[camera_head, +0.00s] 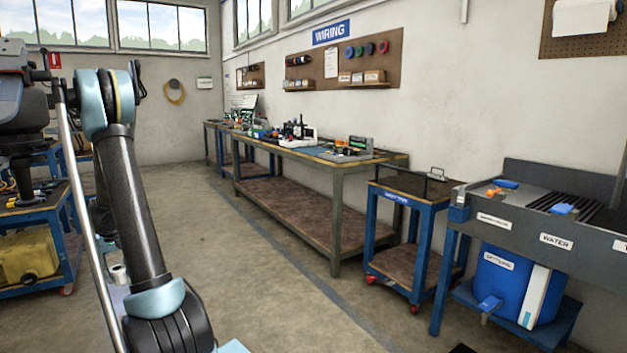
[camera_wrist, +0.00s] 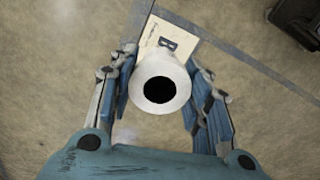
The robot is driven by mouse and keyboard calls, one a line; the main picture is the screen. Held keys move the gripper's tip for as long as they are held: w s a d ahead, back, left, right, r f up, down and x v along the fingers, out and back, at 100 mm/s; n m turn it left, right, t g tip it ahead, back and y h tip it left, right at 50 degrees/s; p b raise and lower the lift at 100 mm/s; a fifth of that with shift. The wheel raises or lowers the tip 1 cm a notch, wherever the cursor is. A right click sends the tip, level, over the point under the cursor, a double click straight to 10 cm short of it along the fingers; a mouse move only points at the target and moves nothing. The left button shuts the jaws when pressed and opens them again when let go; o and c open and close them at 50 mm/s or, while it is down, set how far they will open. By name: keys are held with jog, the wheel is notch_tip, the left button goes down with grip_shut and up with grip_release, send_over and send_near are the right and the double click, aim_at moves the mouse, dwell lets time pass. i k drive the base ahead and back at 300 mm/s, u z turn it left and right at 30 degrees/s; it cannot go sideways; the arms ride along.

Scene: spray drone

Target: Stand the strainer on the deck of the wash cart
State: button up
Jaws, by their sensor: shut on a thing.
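My gripper (camera_wrist: 162,95) shows in the wrist view, its two blue fingers closed in on both sides of a pale round piece with a black opening, which I take to be the strainer (camera_wrist: 143,88). It is seen end-on, above the floor. Its far end is hidden.
A grey sink bench (camera_head: 500,236) with a WATER label stands right of the cart, a blue drum (camera_head: 505,290) under it. A long workbench (camera_head: 337,180) with tools runs along the wall. A cream card with a B (camera_wrist: 176,35) lies beyond the strainer. The middle floor is open.

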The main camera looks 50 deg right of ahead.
aim_at(419, 184)
jog(key=z, duration=0.05)
jog(key=i, duration=1.15)
jog(key=z, duration=2.8)
